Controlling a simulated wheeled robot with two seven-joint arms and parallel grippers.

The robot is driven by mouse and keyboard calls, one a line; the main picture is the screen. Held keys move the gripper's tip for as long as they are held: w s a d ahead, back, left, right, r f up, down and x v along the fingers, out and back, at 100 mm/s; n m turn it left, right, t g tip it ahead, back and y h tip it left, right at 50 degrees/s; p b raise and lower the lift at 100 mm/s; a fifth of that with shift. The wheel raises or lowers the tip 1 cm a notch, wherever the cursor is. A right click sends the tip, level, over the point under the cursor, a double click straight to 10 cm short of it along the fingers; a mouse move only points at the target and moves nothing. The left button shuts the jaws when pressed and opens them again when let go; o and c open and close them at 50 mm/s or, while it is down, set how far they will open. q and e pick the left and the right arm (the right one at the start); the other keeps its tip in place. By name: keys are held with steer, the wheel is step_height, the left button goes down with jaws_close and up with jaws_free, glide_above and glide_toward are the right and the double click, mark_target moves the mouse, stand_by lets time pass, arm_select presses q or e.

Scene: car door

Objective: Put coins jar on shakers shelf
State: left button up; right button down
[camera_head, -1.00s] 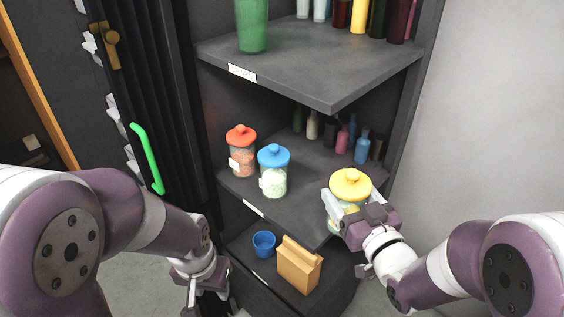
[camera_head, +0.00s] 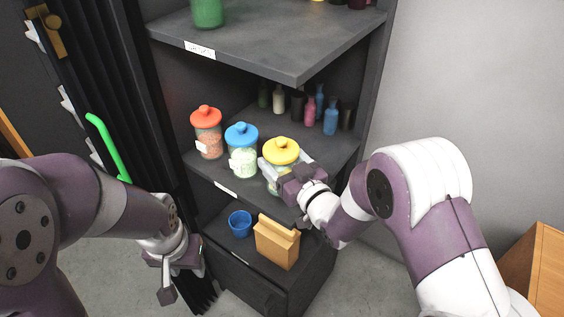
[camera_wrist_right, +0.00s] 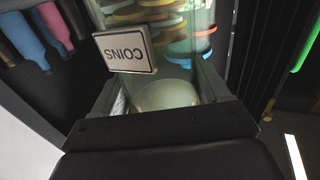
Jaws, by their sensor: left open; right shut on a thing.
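The coins jar (camera_head: 281,148), a clear jar with a yellow lid, is at the right front of the middle shelf (camera_head: 330,155), beside a blue-lidded jar. Its "COINS" label (camera_wrist_right: 125,50) shows upside down in the right wrist view. My right gripper (camera_head: 285,172) is shut on the jar; coloured coins (camera_wrist_right: 160,20) show through its glass. I cannot tell whether its base touches the shelf. The upper shelf (camera_head: 270,45) has a label (camera_head: 200,49) too small to read surely. My left gripper (camera_head: 172,278) is open and empty, low, left of the shelves.
A red-lidded jar (camera_head: 206,130) and the blue-lidded jar (camera_head: 242,150) stand left of the coins jar. Small bottles (camera_head: 311,110) stand behind. A blue cup (camera_head: 240,223) and a tan bag (camera_head: 277,242) are on the lower shelf. A green handle (camera_head: 108,145) is at left.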

steer(key=shift+w+f, duration=0.2)
steer(key=shift+f, duration=0.15)
steer(key=shift+s, duration=0.1)
